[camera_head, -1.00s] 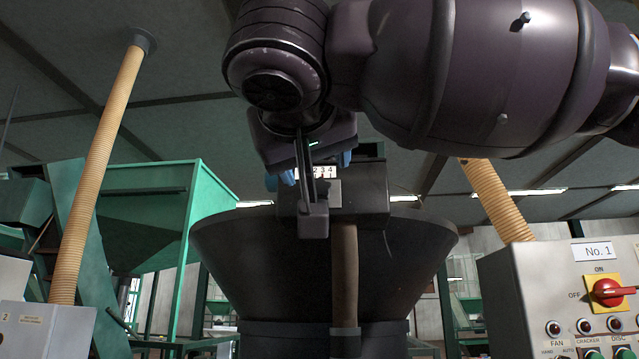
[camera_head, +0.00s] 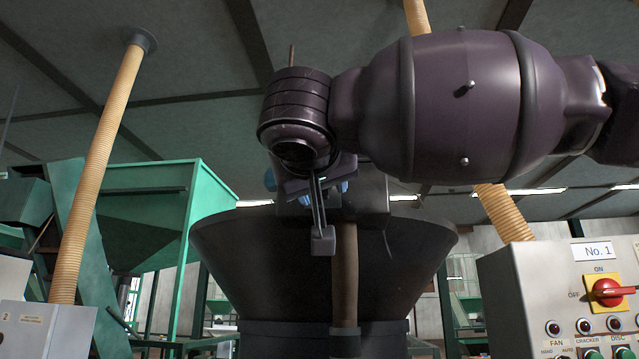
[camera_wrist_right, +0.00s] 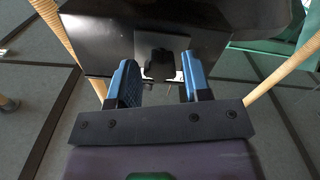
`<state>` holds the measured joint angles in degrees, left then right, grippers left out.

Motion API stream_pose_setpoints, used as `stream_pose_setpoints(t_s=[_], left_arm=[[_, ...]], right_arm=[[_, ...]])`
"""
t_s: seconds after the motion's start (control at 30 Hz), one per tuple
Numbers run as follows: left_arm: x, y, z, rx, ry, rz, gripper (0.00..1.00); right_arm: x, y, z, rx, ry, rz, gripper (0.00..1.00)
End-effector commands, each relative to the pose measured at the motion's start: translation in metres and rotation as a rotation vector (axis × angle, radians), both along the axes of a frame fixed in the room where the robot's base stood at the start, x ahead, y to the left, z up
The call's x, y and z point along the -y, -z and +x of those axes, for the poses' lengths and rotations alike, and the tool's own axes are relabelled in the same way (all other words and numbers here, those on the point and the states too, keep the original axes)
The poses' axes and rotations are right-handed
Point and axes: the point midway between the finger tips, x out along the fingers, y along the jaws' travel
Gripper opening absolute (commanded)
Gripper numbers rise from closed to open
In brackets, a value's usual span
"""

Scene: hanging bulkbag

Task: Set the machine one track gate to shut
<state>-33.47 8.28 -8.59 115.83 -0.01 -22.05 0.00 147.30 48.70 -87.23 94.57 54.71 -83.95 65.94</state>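The dark gate box (camera_head: 372,195) sits at the rim of the large dark hopper (camera_head: 235,250), above a brown vertical pipe. My right gripper (camera_head: 306,187) is in front of the box and hides much of it, including its face. In the right wrist view the dark box (camera_wrist_right: 105,40) lies beyond the fingers. A black knob (camera_wrist_right: 158,64) on a pale plate shows between the two blue fingers of my right gripper (camera_wrist_right: 158,68), which are apart. I cannot tell whether they touch the knob. My left gripper is not in view.
A control panel marked No. 1 (camera_head: 530,300) with a red switch (camera_head: 608,292) stands at the right. A green hopper (camera_head: 150,215) and a ribbed tan hose (camera_head: 100,170) are at the left. Another tan hose (camera_head: 503,212) passes behind the right side.

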Motion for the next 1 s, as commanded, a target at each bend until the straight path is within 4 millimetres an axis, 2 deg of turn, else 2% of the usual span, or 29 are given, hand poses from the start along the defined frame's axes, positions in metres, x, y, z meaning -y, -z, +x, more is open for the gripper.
stream_pose_setpoints(t_s=[0.03, 0.27, 0.3, 0.53, 1.0], left_arm=[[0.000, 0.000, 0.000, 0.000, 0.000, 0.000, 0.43], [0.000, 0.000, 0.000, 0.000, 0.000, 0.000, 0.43], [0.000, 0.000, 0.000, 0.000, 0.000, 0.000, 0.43], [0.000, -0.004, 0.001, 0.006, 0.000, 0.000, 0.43], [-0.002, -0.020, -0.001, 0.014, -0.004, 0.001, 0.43]], right_arm=[[0.000, 0.000, 0.000, 0.000, 0.000, 0.000, 0.37], [0.000, 0.000, 0.000, 0.000, 0.000, 0.000, 0.01], [0.000, 0.000, 0.000, 0.000, 0.000, 0.000, 0.00], [-0.005, -0.001, -0.001, 0.003, -0.002, -0.006, 0.00], [-0.037, -0.002, -0.001, 0.011, -0.014, -0.020, 0.00]])
